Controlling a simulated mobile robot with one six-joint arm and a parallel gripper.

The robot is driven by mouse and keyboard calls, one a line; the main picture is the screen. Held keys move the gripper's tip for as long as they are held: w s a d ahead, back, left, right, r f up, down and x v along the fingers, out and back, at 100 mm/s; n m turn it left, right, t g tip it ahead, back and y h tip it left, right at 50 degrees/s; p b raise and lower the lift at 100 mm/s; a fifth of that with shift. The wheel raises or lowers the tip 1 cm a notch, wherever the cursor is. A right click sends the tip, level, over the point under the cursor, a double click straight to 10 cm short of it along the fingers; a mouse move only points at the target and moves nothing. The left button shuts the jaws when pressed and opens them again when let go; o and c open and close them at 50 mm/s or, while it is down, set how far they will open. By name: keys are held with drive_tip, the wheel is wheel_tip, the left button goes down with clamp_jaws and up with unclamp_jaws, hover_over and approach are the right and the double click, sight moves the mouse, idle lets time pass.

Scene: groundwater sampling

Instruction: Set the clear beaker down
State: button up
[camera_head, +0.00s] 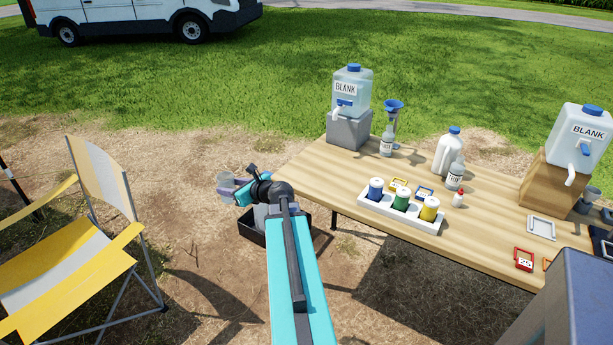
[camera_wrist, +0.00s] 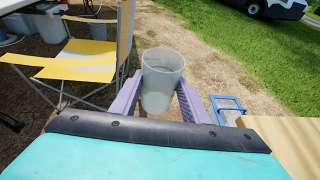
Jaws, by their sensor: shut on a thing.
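The clear beaker (camera_wrist: 162,82) is held upright between the two purple fingers of my gripper (camera_wrist: 161,100) in the wrist view. It looks empty, and bare dirt lies below it. In the head view my gripper (camera_head: 232,187) is off the left end of the wooden table (camera_head: 300,177), above the ground. The beaker shows there only as a small pale shape (camera_head: 226,181) at the fingers, partly hidden by them.
A black bin (camera_head: 250,232) stands on the ground below my arm. A yellow folding chair (camera_head: 60,255) stands to the left. The table holds a blank jug (camera_head: 352,88), a white tray (camera_head: 385,212) with coloured bottles, and other bottles. Its near left end is clear.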

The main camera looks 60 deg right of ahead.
drive_tip(key=s+d+f+m+g+h+b, duration=0.1)
drive_tip(key=s+d+m+h, duration=0.3)
drive_tip(key=s+d, duration=0.7)
drive_tip(key=s+d+f+m+g+h+b, duration=0.1)
drive_tip(key=s+d+m+g+h, duration=0.2)
drive_tip(key=s+d, duration=0.7)
drive_tip(key=d+m+h, duration=0.1)
drive_tip(key=d, duration=0.5)
drive_tip(key=shift+s+h, duration=0.35)
drive_tip(key=shift+h, duration=0.05)
drive_tip(key=shift+w, duration=0.1)
drive_tip(key=w+d+f+p, duration=0.1)
drive_tip(key=w+d+p, duration=0.1)
drive_tip(key=w+d, duration=0.6)
drive_tip(key=w, duration=0.4)
drive_tip(key=shift+w+d+f, duration=0.15)
drive_tip(key=shift+w+f, duration=0.05)
drive_tip(key=shift+w+d+f, duration=0.25)
drive_tip(key=shift+w+d, duration=0.05)
drive_tip(key=shift+w, duration=0.1)
drive_tip(key=shift+f, duration=1.55)
